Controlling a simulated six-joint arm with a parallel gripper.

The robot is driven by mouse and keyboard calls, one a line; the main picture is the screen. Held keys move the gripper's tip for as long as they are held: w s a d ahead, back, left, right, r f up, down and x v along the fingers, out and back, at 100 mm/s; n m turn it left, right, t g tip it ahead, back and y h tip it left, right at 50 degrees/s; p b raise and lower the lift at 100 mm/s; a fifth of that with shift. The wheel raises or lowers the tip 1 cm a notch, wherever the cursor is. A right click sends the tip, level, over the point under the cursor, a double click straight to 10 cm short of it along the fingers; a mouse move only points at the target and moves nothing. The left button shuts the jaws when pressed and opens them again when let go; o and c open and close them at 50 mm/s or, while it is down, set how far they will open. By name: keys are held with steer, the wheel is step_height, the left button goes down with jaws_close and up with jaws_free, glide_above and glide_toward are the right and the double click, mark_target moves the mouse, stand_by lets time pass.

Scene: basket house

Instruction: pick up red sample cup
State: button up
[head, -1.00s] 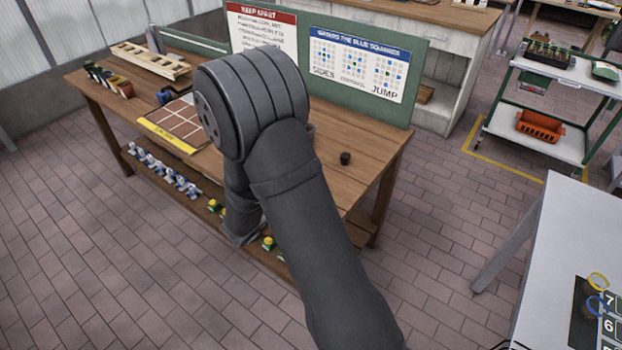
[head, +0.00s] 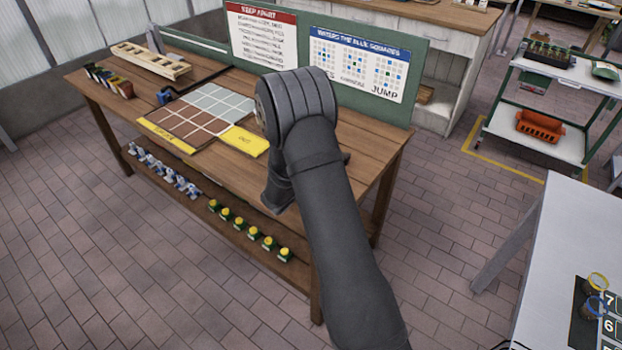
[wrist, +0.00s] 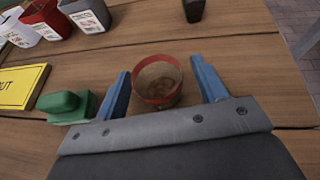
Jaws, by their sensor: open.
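A round open cup with a red rim (wrist: 158,82) shows in the middle of the wrist view, with a brownish inside. My gripper (wrist: 160,68) is open, and its two blue fingers appear on either side of this cup with gaps left and right. I cannot tell how far down the fingers reach beside it. In the head view my arm hides the cup and the gripper. Another red container with a white label (wrist: 46,17) stands at the upper left of the wrist view.
A dark grey labelled container (wrist: 86,14) stands beside the labelled red one. A green block (wrist: 68,106) lies near the left finger, by a yellow sign (wrist: 20,86). A small black object (wrist: 194,9) stands beyond the cup. The gridded board (head: 205,108) lies on the wooden table (head: 340,185).

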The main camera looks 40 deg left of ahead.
steer(key=shift+w+a+f, duration=0.1)
steer(key=shift+w+f, duration=0.2)
steer(key=shift+w, duration=0.35)
steer(key=c, duration=1.1)
steer(key=shift+o, duration=0.2)
